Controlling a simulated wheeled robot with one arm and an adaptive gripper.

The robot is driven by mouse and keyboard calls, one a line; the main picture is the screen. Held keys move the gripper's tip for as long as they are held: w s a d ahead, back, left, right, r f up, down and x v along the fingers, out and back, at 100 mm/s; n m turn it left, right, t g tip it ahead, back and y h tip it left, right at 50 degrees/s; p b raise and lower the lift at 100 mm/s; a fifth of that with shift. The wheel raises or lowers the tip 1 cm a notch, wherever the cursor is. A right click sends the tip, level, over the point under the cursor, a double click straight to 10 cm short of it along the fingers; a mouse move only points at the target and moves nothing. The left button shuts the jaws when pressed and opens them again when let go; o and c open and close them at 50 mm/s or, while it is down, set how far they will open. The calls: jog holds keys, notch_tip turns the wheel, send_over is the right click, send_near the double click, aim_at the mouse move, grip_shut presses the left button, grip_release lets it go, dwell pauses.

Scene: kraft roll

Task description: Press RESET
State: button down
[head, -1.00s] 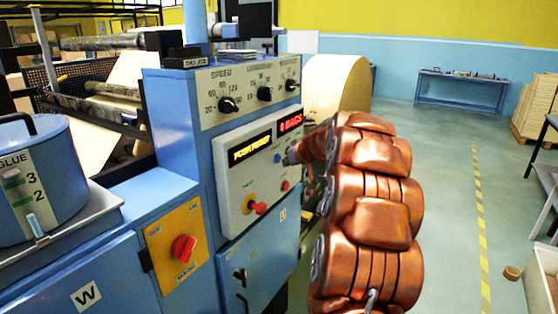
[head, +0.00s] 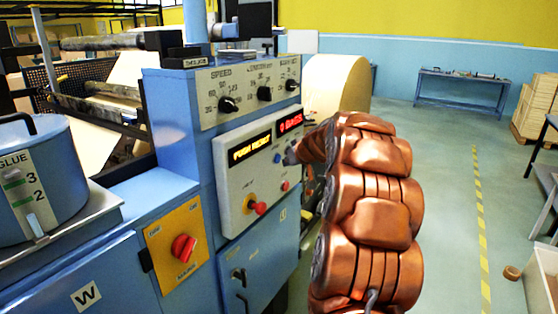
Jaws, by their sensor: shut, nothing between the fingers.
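The white control panel (head: 235,180) on the blue machine carries a yellow display (head: 250,149) that appears to read "PUSH RESET" and a red display (head: 290,123) reading "0 BAGS". A blue button (head: 277,158) sits below the displays. A red button (head: 285,186) and a red mushroom knob on yellow (head: 258,208) are lower. I cannot read which button is marked RESET. My copper arm reaches to the panel's right side. My gripper (head: 291,156) is shut and empty, a dark tip just right of the blue button. Whether it touches the panel is unclear, and my arm hides part of it.
Speed and other dials (head: 228,104) are above the panel. A red rotary switch (head: 183,248) on an orange plate is at lower left. A glue pot (head: 40,185) stands at far left. A big kraft roll (head: 337,85) is behind my arm.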

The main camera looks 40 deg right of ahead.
jog(key=shift+w, duration=0.2)
jog(key=shift+w+a, duration=0.15)
jog(key=shift+w, duration=0.05)
jog(key=shift+w+a+b, duration=0.1)
jog(key=shift+w+b, duration=0.2)
jog(key=shift+w, duration=0.15)
dwell(0.8)
jog(key=shift+s, duration=0.15)
jog(key=shift+s+d+b, duration=0.2)
jog(key=shift+s+b, duration=0.45)
jog(key=shift+s, duration=0.05)
jog(key=shift+s+d+b, duration=0.25)
jog(key=shift+s+b, duration=0.25)
jog(key=shift+s, duration=0.3)
jog(key=shift+s+d+b, duration=0.25)
jog(key=shift+s+b, duration=0.3)
jog(key=shift+s, duration=0.25)
jog(key=shift+s+d+b, duration=0.25)
jog(key=shift+s+b, duration=0.25)
jog(key=shift+s, duration=0.3)
